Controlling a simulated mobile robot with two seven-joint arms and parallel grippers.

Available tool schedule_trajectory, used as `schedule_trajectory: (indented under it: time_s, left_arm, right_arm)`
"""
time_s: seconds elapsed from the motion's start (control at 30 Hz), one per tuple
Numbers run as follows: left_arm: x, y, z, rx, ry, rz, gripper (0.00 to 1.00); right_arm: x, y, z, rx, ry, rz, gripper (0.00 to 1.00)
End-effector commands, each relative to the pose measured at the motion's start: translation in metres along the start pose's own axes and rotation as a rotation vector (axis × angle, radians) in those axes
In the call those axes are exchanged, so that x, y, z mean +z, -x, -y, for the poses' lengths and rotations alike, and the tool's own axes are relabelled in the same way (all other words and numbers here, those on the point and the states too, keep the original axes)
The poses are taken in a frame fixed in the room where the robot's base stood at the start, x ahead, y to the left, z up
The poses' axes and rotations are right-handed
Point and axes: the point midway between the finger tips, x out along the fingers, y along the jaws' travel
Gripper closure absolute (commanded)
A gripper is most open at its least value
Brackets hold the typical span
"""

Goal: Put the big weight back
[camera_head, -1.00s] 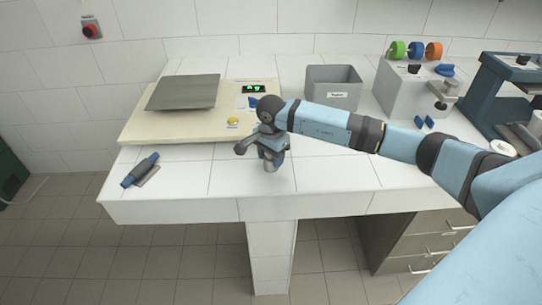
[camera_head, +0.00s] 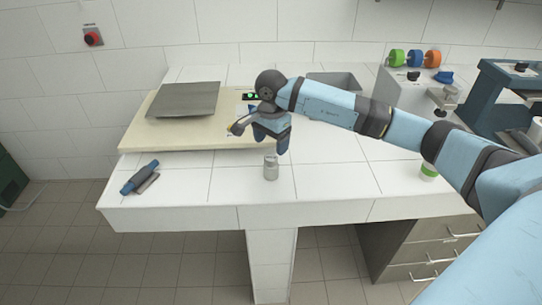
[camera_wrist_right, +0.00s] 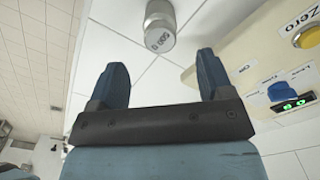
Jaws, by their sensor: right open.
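The weight, a silver-grey metal cylinder (camera_head: 271,168), stands upright on the white tiled bench, in front of the scale. It shows at the top of the right wrist view (camera_wrist_right: 159,25), with a dark marking that appears upside down. My right gripper (camera_head: 268,143) is open and empty, above and apart from the weight. In the right wrist view its two blue fingers (camera_wrist_right: 161,68) are spread, and the weight is beyond their tips. I cannot tell from these frames whether this is the big weight. My left gripper is not in view.
A scale with a grey plate (camera_head: 184,99) stands behind to the left. A blue-handled tool (camera_head: 141,177) lies at the left, and a green-and-white container (camera_head: 429,171) stands at the right.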

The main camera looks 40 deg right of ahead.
Motion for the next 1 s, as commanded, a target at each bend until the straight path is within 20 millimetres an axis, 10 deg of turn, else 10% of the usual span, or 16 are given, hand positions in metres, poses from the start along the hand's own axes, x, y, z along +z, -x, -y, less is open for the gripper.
schedule_trajectory:
  time_s: [0.33, 0.57, 0.77, 1.0]
  left_arm:
    - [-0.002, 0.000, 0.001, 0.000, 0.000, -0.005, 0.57]
    - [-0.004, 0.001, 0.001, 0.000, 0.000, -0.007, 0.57]
    - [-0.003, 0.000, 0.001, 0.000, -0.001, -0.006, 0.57]
    - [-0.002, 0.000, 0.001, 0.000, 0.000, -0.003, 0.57]
  right_arm:
    - [0.018, 0.023, -0.001, -0.004, -0.001, 0.064, 0.27]
    - [0.173, -0.031, -0.021, 0.014, -0.166, 0.719, 0.27]
    - [0.280, -0.016, -0.044, 0.237, -0.668, 1.469, 0.27]
    - [0.273, -0.031, -0.053, 0.763, -1.603, 2.123, 0.27]
